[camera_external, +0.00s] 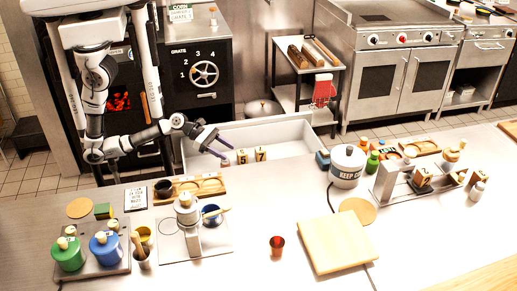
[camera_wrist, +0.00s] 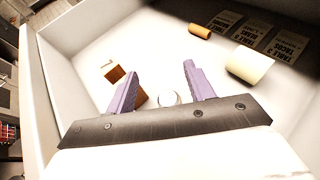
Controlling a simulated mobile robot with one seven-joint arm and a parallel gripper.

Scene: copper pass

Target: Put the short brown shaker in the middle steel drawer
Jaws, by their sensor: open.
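My gripper (camera_external: 222,146) is open and empty, its purple fingers (camera_wrist: 160,80) apart and pointing into a pale open drawer (camera_external: 198,146). The drawer's wall also shows in the wrist view (camera_wrist: 45,95). Two numbered blocks, 5 (camera_external: 242,156) and 7 (camera_external: 261,154), are in the drawer near the fingertips. I cannot tell whether the open drawer is the middle one.
The wrist view shows a cream cylinder (camera_wrist: 250,66), an orange-brown cylinder (camera_wrist: 199,31) and printed cards (camera_wrist: 285,45) in the drawer. The steel counter (camera_external: 255,270) holds a cutting board (camera_external: 338,242), a white pot (camera_external: 347,167) and a tray of green and blue pots (camera_external: 120,262).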

